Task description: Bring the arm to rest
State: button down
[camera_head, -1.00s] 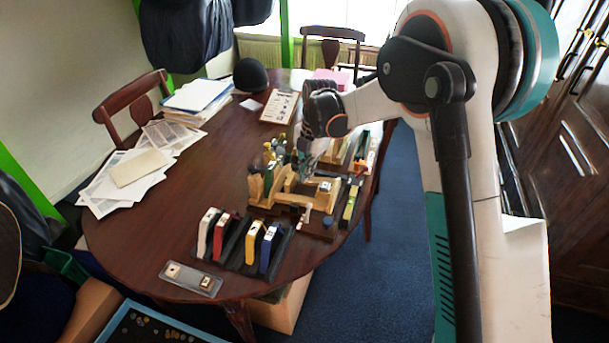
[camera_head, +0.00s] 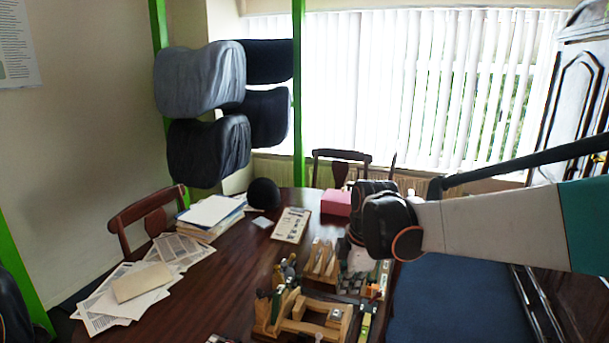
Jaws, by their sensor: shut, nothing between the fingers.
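My arm reaches in from the right edge, its white forearm level above the table's right side. My gripper (camera_head: 356,268) hangs below the dark wrist joint, shut and empty, over the right part of the table. Its fingertips are small and partly lost against the things behind.
The dark table (camera_head: 225,275) bears papers (camera_head: 130,290), a stack of folders (camera_head: 210,215), a black helmet (camera_head: 264,194), a printed sheet (camera_head: 291,225) and a pink box (camera_head: 336,203). Chairs stand behind it.

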jog(key=s+d+r+m+t, duration=0.1)
jog(key=s+d+m, duration=0.2)
jog(key=s+m, duration=0.3)
jog(key=s+d+r+m+t, duration=0.1)
jog(key=s+d+m+t, duration=0.1)
jog(key=s+m, duration=0.4)
jog(key=s+d+r+m+t+h, duration=0.1)
jog(key=s+d+m, duration=0.3)
jog(key=s, duration=0.7)
jog(key=m+t, duration=0.1)
jog(key=m, duration=0.1)
jog(key=shift+d+r+m, duration=0.25)
jog(key=shift+d+m, duration=0.15)
